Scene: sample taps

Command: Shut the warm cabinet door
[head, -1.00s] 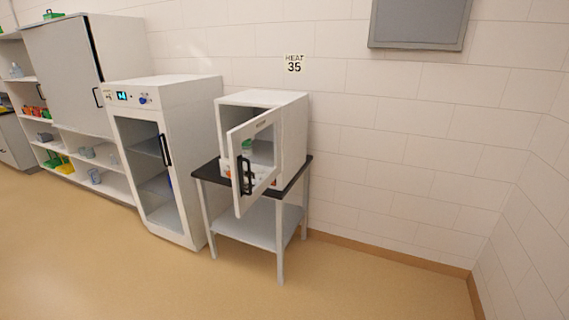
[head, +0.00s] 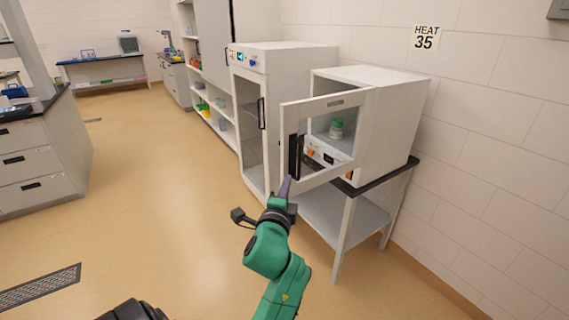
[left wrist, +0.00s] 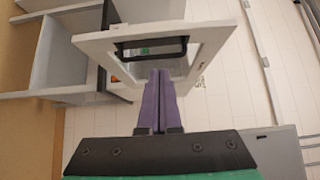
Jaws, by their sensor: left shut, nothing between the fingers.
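The warm cabinet (head: 385,115) is a small white box on a black-topped stand, under a "HEAT 35" sign. Its door (head: 325,103), a white frame with a window and a black handle (head: 295,155), stands open toward me. A green-capped bottle (head: 336,128) shows through the window. My left gripper (head: 285,187) is shut and empty, by the door's lower handle side. In the left wrist view the purple fingers (left wrist: 158,75) are together and point at the door (left wrist: 178,38) just below its handle (left wrist: 150,46). I cannot tell whether they touch it. My right gripper is not in view.
The stand (head: 345,215) has a lower shelf. A taller white cabinet with a glass door (head: 250,125) stands left of it, with shelving beyond. Drawers (head: 40,160) stand at far left. The floor (head: 150,170) between is clear.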

